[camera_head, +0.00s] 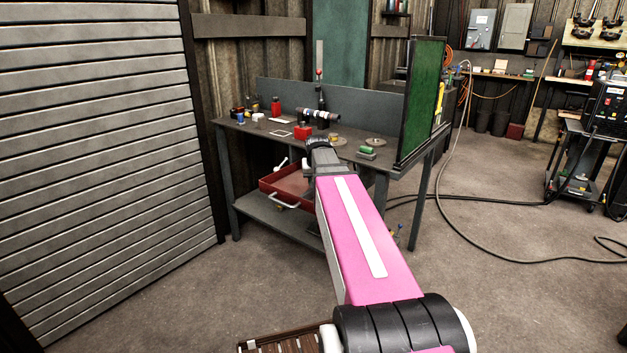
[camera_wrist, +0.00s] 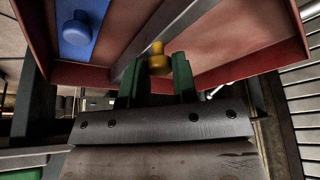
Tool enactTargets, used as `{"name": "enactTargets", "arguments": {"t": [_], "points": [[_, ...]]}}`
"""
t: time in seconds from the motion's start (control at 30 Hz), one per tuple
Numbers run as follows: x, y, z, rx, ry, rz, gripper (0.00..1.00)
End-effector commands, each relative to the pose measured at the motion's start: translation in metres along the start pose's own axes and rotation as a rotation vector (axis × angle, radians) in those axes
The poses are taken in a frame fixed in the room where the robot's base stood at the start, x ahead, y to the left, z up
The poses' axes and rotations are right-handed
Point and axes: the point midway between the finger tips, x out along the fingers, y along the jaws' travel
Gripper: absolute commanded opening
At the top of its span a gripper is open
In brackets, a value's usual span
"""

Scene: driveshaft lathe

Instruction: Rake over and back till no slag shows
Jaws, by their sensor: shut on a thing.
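In the wrist view the two green fingers of my gripper (camera_wrist: 158,76) are closed around a small yellow knob (camera_wrist: 158,62) at the edge of a red tray (camera_wrist: 285,48). A grey metal strip crosses the tray behind the knob. A blue plate with a round blue knob (camera_wrist: 75,34) is at the tray's left. In the head view the red tray (camera_head: 272,184) is under the bench, and my pink arm hides my gripper and part of the tray. I cannot make out a rake or any slag.
The grey bench (camera_head: 228,128) carries a red block (camera_head: 302,132), a green-topped piece (camera_head: 366,150) and other small items. A green screen (camera_head: 421,100) stands at its right end. A slatted shutter (camera_head: 95,150) is at left. A dark hose (camera_head: 500,235) lies on the floor at right.

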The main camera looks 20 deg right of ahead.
Motion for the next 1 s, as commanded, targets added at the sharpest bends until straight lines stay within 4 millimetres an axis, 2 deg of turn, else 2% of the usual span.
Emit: {"name": "enactTargets", "arguments": {"t": [0.03,0.1,0.4,0.57,1.0], "points": [[0.000,0.000,0.000,0.000,0.000,0.001,0.30],[0.000,0.000,0.000,0.000,0.000,0.001,0.52],[-0.001,0.000,0.000,0.000,0.000,0.000,0.53],[-0.010,0.000,0.000,0.000,0.000,0.000,0.53],[-0.078,0.000,0.000,0.000,0.002,0.000,0.53]]}}
